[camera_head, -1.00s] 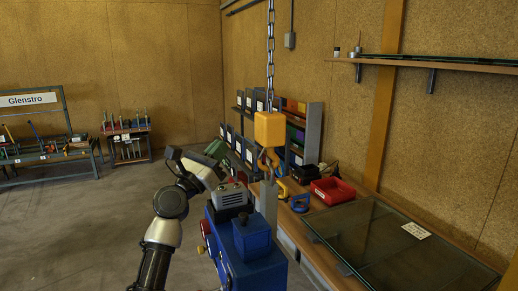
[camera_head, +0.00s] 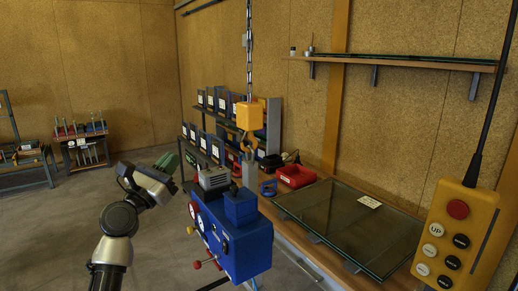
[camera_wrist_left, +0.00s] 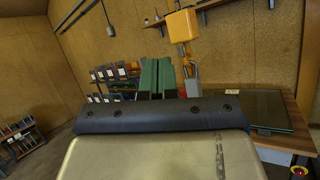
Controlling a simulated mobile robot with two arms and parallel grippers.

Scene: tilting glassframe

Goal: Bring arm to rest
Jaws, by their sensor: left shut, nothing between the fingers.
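My left arm (camera_head: 118,220) comes up from the bottom left in the head view. My left gripper (camera_head: 168,160) has green fingers; it is shut and empty. It stands in the air left of the grey-topped part of the blue machine (camera_head: 235,240) and appears apart from it. In the left wrist view the two green fingers (camera_wrist_left: 157,78) stand side by side, with shelves of panels behind them. The yellow hoist block (camera_wrist_left: 182,25) hangs just right of the fingers in that view. My right gripper is not in view.
The hoist's chain (camera_head: 249,65) hangs above its yellow block (camera_head: 249,116). A glass panel (camera_head: 345,220) with a label lies on the bench, near a red bin (camera_head: 296,176). A yellow pendant (camera_head: 458,235) stands close at right. Floor at left (camera_head: 50,225) is clear.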

